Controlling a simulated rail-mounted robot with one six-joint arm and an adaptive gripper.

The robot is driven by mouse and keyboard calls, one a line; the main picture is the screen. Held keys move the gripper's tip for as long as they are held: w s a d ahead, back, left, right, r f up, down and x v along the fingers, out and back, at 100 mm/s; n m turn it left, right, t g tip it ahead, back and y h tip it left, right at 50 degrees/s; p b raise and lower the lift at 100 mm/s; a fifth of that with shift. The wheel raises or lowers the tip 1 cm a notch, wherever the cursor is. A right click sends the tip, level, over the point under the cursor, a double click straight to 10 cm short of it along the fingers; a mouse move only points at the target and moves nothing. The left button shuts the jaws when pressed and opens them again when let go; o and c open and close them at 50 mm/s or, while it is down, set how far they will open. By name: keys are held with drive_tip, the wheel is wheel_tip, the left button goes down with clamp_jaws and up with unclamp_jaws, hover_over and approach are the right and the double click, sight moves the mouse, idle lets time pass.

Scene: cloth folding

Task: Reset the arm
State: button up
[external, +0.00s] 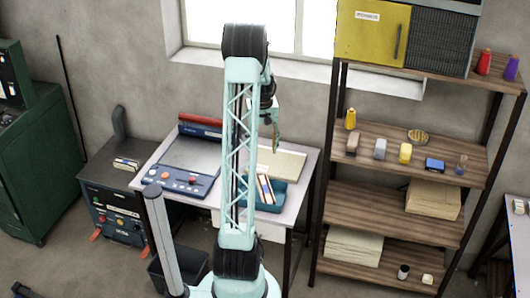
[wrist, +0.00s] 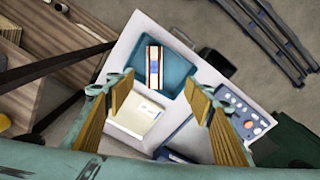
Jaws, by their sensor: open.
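My gripper (wrist: 158,88) is open and empty in the wrist view, its two tan-padded fingers spread well apart above the table. In the external view my gripper (external: 276,138) hangs above the table's back right part, partly hidden by my upright arm. A flat cream sheet or board (wrist: 134,118) lies on the white table (wrist: 120,55) below the fingers. The cream piece also shows in the external view (external: 290,163). I cannot tell whether it is cloth.
A machine with a blue control panel (external: 190,183) takes the table's left side. A wooden shelf unit (external: 395,208) stands close on the right. A black cabinet (external: 120,212) stands left.

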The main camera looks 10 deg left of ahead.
drive_tip(key=s+r+m+t+b, duration=0.1)
drive_tip(key=s+r, duration=0.5)
drive_tip(key=s, duration=0.3)
drive_tip(key=s+r+m+t+b, duration=0.1)
drive_tip(key=s+r+b, duration=0.1)
drive_tip(key=s+r, duration=0.55)
drive_tip(key=s+m+t+b, duration=0.1)
drive_tip(key=s+b, duration=0.1)
drive_tip(key=s, duration=2)
drive_tip(key=shift+s+r, duration=0.15)
drive_tip(key=shift+r, duration=0.1)
idle(1.2)
